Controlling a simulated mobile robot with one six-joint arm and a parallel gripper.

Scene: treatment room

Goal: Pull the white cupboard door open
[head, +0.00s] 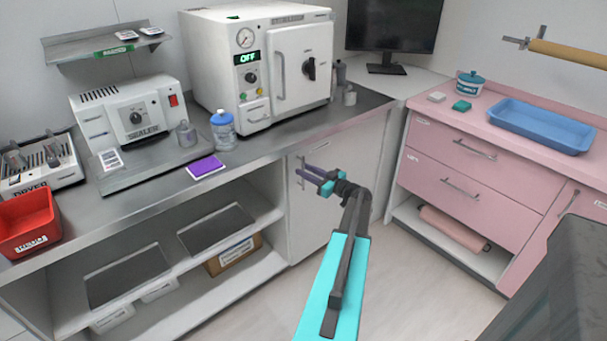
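The white cupboard door (345,205) is under the right end of the grey counter. It looks closed, flush with the cupboard front. Its upright metal handle (302,163) is near the door's left edge. My gripper (304,172), with purple fingers, is at the handle, reaching in from the right. Two fingers show with a narrow gap between them, and their tips overlap the handle in the picture. I cannot tell whether they touch or grip it. My arm covers part of the door's lower right.
Open shelves (215,275) with trays and a cardboard box (233,255) are left of the door. A pink drawer unit (465,175) stands to the right. The floor (400,290) in front of the door is clear. The counter above holds a white autoclave (225,60) and a blue-lidded jar (223,132).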

